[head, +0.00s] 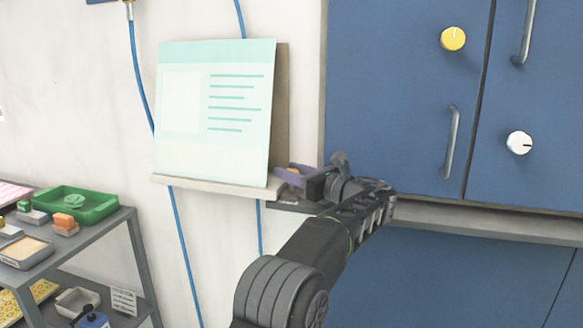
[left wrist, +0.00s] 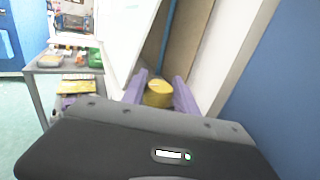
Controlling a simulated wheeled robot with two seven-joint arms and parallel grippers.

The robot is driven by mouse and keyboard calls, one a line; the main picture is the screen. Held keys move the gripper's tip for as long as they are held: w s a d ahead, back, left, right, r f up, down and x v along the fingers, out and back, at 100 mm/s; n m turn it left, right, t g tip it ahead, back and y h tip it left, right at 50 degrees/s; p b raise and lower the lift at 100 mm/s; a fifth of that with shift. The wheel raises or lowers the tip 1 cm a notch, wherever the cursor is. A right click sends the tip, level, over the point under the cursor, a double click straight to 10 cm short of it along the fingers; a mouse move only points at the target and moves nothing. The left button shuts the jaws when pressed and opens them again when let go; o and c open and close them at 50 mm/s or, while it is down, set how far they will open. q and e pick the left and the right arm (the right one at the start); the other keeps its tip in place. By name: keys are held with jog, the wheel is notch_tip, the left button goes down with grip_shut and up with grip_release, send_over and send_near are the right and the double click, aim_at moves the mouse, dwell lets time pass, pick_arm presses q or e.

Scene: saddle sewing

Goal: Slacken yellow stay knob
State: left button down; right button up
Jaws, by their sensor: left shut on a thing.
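The yellow stay knob (left wrist: 158,93) shows in the left wrist view, round and yellow, behind the lower right of the propped board (head: 214,110). In the head view only a bit of yellow shows between the purple fingers. My left gripper (head: 290,173) reaches in from the right of the board, just above the ledge. Its two purple fingers are shut on the knob, one on each side, as the left wrist view (left wrist: 160,82) shows. My left wrist hides part of the ledge. My right gripper is not in view.
The board stands on a narrow pale ledge (head: 215,186). Blue cabinets with a second yellow knob (head: 453,39), a white knob (head: 519,143) and bar handles stand at right. A grey shelf unit (head: 95,235) with a green tray (head: 76,204) is at lower left. Blue hoses run down the wall.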

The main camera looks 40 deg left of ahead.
pick_arm(q)
jog(key=shift+f, duration=0.3)
jog(key=c, duration=1.4)
grip_release()
jog(key=shift+o, duration=0.8)
jog(key=shift+r, duration=0.15)
jog(key=shift+s+d, duration=0.2)
jog(key=shift+d, duration=1.1)
jog(key=shift+s+d, duration=0.2)
jog(key=shift+d, duration=1.05)
jog(key=shift+s+d, duration=0.2)
jog(key=shift+d, duration=1.1)
